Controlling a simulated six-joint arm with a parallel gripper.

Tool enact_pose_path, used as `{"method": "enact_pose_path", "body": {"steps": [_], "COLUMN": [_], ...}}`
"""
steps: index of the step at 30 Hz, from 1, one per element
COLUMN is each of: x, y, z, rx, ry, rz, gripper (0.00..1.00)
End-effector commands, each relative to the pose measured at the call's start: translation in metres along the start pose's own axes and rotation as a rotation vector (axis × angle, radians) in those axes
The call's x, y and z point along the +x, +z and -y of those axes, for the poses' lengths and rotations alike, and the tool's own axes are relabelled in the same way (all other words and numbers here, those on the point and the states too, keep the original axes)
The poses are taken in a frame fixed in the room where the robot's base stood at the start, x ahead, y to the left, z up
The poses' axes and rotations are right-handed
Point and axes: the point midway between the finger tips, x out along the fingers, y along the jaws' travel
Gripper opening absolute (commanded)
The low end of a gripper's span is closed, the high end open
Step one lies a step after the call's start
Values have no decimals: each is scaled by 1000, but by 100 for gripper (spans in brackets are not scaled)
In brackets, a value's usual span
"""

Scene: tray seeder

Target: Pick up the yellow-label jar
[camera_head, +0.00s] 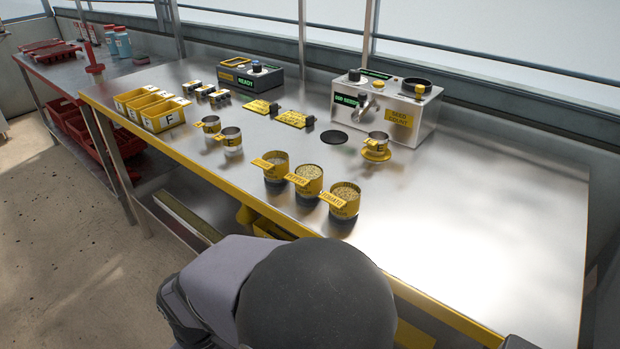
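Three open seed jars with yellow labels stand in a slanting row near the front edge of the metal table: a left one (275,171), a middle one (307,186) and a right one (344,204). Each holds pale grains and has a yellow tag at its rim. The right tag appears to read "TOMATO". Small metal cups with yellow bands stand behind them, at the left (232,141) and under the seed counter (377,147). I cannot tell which single one is the yellow-label jar. My arm fills the bottom middle; my gripper does not show.
The metal table (480,225) is clear at right. Yellow bins (152,108) and small black-and-yellow items (210,92) are at left.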

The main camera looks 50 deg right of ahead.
Motion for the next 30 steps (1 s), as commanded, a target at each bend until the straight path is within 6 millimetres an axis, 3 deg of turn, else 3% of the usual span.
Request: {"method": "enact_pose_path", "body": {"steps": [13, 17, 18, 30], "x": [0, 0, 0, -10], "y": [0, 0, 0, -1], "z": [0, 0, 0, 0], "rx": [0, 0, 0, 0], "ry": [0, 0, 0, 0], "rz": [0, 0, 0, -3], "gripper": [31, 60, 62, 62]}}
